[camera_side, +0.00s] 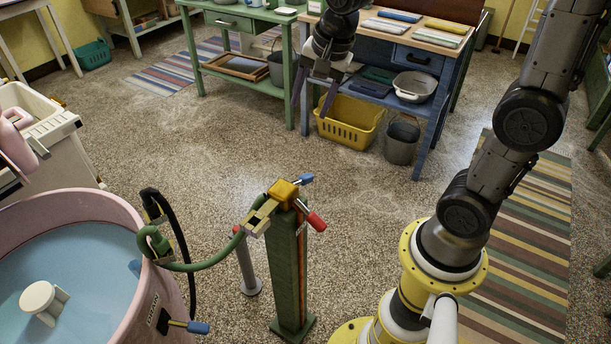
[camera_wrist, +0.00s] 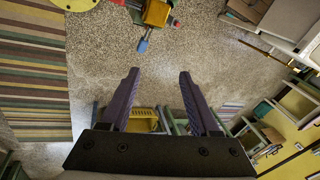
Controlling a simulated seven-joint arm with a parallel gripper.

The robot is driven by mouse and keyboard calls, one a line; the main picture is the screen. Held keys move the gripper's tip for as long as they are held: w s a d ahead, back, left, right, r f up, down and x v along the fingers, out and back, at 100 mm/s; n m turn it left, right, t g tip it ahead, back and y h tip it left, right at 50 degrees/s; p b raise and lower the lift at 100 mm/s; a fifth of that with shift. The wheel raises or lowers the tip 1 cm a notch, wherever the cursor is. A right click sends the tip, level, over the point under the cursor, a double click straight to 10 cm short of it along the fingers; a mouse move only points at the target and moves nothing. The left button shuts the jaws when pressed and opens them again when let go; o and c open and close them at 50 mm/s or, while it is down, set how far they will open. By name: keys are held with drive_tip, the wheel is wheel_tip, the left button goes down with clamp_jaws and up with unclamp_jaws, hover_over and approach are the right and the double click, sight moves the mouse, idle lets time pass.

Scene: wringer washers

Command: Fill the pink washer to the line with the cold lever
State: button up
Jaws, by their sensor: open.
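The pink washer (camera_side: 75,204) is a round tub at the lower left with a white agitator (camera_side: 42,299) inside. A smooth blue surface, which looks like water, surrounds the agitator; I cannot make out a fill line. A green post (camera_side: 289,275) carries a yellow valve block (camera_side: 283,192) with a blue lever (camera_side: 306,179) and a red lever (camera_side: 317,221). A green hose (camera_side: 210,264) runs from the valve to the tub rim. My gripper (camera_side: 314,92) is open and empty, well above and behind the valve. The wrist view shows its purple fingers (camera_wrist: 160,78) apart and the blue lever (camera_wrist: 143,45) beyond them.
A blue-handled lever (camera_side: 198,327) sticks out from the tub's outer side. A black hose (camera_side: 180,235) loops over the rim. A cream machine (camera_side: 45,150) stands behind the tub. A blue bench (camera_side: 427,58) and yellow basket (camera_side: 350,124) are at the back. The middle floor is clear.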

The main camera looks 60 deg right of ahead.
drive_tip(key=w+d+f+m+g, duration=0.25)
drive_tip(key=w+f, duration=0.25)
drive_tip(key=f, duration=0.3)
drive_tip(key=g, duration=0.1)
approach(306, 175)
wheel_tip(306, 175, down, 10)
drive_tip(key=shift+d+f, duration=0.1)
drive_tip(key=shift+f, duration=0.05)
clamp_jaws()
idle(1.2)
